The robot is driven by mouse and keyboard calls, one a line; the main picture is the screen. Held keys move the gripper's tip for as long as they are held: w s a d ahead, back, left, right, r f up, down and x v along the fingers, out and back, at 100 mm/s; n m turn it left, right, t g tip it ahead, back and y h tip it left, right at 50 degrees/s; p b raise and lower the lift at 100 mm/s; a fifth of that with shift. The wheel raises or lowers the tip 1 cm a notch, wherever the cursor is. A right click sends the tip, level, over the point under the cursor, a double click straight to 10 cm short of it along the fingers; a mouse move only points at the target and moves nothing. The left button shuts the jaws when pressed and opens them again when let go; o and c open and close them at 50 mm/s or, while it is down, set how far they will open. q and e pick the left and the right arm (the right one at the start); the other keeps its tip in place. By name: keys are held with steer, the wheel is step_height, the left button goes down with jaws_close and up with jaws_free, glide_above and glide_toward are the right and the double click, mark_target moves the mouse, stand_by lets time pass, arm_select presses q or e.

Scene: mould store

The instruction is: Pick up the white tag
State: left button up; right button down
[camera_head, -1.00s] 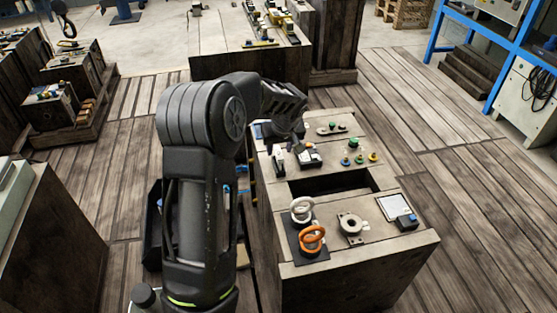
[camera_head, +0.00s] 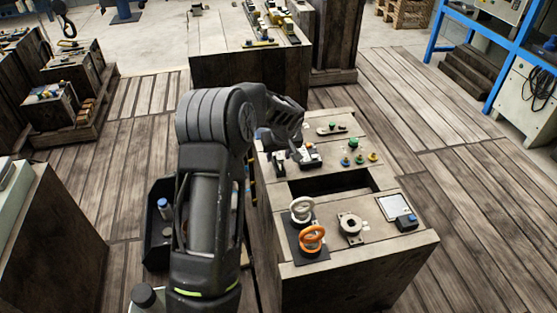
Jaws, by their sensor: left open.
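My left gripper (camera_head: 297,150) is open above the far left part of the wooden bench top (camera_head: 370,258), close to a small group of dark and white pieces (camera_head: 309,152). Its fingers are small and partly hidden by the hand, and I see nothing held. I cannot tell for sure which thing is the white tag. A flat white square (camera_head: 394,206) with a grey edge lies at the bench's right side. A white coil (camera_head: 302,210) stands on a black mat at the near left. My right gripper is not in view.
An orange coil (camera_head: 312,238) shares the black mat. A round metal flange (camera_head: 350,225) and a blue-topped block (camera_head: 407,222) lie nearby. A dark rectangular opening (camera_head: 330,187) cuts the bench's middle. Green and yellow knobs (camera_head: 373,157) stand at the far right.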

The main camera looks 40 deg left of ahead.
arm_select(q)
jaws_close()
stand_by(0.4)
